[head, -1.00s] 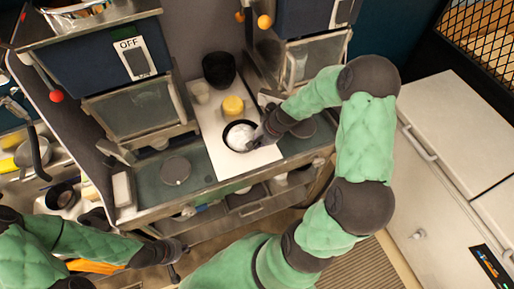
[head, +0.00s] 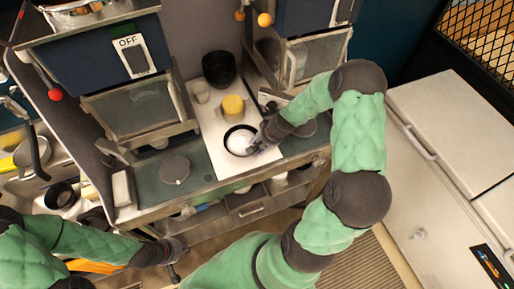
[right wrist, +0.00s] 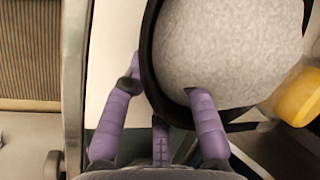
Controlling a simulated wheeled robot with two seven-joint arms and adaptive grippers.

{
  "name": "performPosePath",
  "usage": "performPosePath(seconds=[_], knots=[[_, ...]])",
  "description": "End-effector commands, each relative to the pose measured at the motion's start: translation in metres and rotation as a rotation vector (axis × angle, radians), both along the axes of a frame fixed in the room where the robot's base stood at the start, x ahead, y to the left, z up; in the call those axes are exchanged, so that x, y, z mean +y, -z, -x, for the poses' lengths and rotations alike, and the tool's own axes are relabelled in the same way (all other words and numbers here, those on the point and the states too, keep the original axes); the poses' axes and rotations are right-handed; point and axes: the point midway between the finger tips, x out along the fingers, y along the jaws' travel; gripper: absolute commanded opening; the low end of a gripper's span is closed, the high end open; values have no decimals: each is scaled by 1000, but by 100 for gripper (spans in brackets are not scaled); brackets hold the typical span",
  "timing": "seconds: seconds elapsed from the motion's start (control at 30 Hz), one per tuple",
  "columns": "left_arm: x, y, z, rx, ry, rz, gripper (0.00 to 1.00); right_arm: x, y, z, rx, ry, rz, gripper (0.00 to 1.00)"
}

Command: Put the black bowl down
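The black bowl (head: 227,147) holds a pale white mass and rests on the white board of the counter, as far as I can see. My right gripper (head: 258,146) is at its right rim. In the right wrist view the bowl's dark rim (right wrist: 149,62) passes between the fingers of my right gripper (right wrist: 166,88). One finger is outside the wall and one is over the pale contents. The fingers stand apart with a gap around the rim. My left gripper (head: 175,254) hangs low in front of the counter, away from the bowl; its fingers are too small to read.
A yellow round item (head: 233,105) stands just behind the bowl, with a pale cup (head: 201,92) and stacked dark bowls (head: 219,68) farther back. A round grey lid (head: 175,169) is at left. The white board (head: 232,170) is clear in front of the bowl.

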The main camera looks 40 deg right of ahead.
Motion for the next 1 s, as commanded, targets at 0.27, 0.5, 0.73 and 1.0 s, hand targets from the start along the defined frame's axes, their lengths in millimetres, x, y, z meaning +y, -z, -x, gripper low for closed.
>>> performPosePath(seconds=[0.27,0.5,0.73,1.0], knots=[[0,-1,0,0,0,0,0,0,-1,0,0,0,0,30],[0,-5,0,0,0,0,0,-5,-18,4,-3,2,2,30],[0,-7,0,0,0,0,0,-18,-61,19,-4,3,4,30],[0,-7,0,0,0,0,0,-30,-100,33,-2,2,0,30]])
